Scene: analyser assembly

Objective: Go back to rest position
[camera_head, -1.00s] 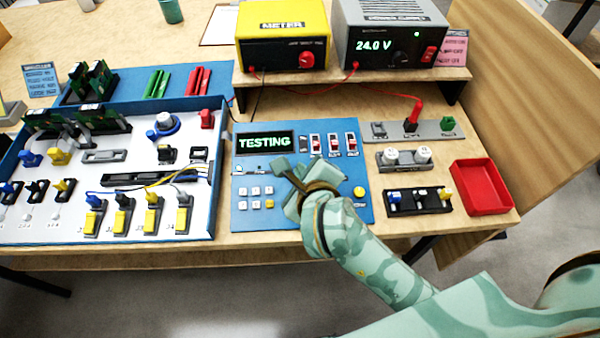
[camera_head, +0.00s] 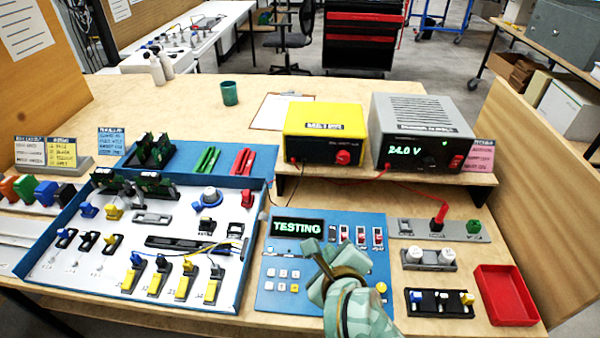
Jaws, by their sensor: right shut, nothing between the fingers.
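My right gripper (camera_head: 318,262) is in front of the blue control panel (camera_head: 262,300), over its middle, and hides part of its buttons. Its fingers look closed with nothing between them. I cannot tell whether it touches the panel. The panel's display (camera_head: 297,228) reads TESTING. My left gripper is not in view.
The blue-rimmed analyser tray (camera_head: 235,292) with connectors stands left of the panel. A yellow meter (camera_head: 325,120) and a grey power supply (camera_head: 415,110) reading 24.0 V stand on a shelf behind. A red bin (camera_head: 506,296) is at the right. A green cup (camera_head: 229,93) stands at the back.

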